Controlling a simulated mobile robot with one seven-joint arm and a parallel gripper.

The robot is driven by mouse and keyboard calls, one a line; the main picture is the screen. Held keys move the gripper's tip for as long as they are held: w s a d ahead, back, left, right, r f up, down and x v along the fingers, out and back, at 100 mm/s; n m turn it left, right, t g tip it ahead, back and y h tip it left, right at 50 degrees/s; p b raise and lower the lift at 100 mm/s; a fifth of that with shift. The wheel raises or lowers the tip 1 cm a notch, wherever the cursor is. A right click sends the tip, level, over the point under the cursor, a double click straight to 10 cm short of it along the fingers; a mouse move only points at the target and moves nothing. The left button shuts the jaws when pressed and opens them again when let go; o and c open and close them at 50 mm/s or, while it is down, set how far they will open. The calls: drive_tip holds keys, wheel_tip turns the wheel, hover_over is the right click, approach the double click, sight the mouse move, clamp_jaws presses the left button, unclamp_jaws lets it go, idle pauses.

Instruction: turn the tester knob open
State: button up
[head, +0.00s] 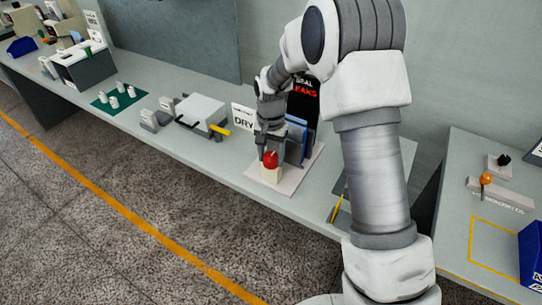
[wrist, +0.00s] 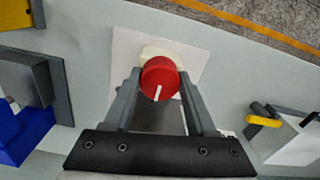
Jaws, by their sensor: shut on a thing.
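The tester knob (wrist: 160,76) is a red disc with a white pointer line, on a cream block (head: 270,175) above a pale base plate (head: 298,181). In the wrist view the white line points down, slightly left, towards my gripper's palm. My gripper (wrist: 158,82) has one finger on each side of the knob and is shut on it. In the head view my gripper (head: 269,152) comes down from above onto the red knob, and its fingers partly hide the block behind.
Blue and dark panels (head: 296,137) stand right behind the knob. A white box with a yellow handle (head: 203,113) is to the left, by a "DRY" sign (head: 243,118). A green mat with white pieces (head: 118,97) lies further left.

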drive_tip(key=n, duration=0.4)
drive_tip(key=shift+n, duration=0.3)
drive_tip(key=n, duration=0.4)
drive_tip(key=shift+n, duration=0.3)
drive_tip(key=n+p, duration=0.1)
drive_tip(key=n, duration=0.3)
drive_tip(key=shift+r+n, duration=0.1)
drive_tip(key=shift+n, duration=0.2)
drive_tip(key=n+p, duration=0.1)
drive_tip(key=n, duration=0.3)
drive_tip(key=n+p, duration=0.1)
drive_tip(key=n, duration=0.4)
drive_tip(key=shift+p, duration=0.4)
drive_tip(key=n+p, duration=0.2)
drive_tip(key=n, duration=0.2)
drive_tip(key=shift+n, duration=0.3)
drive_tip(key=n+p, duration=0.2)
drive_tip(key=n, duration=0.3)
drive_tip(key=shift+n+p, duration=0.7)
drive_tip(key=shift+n, duration=1)
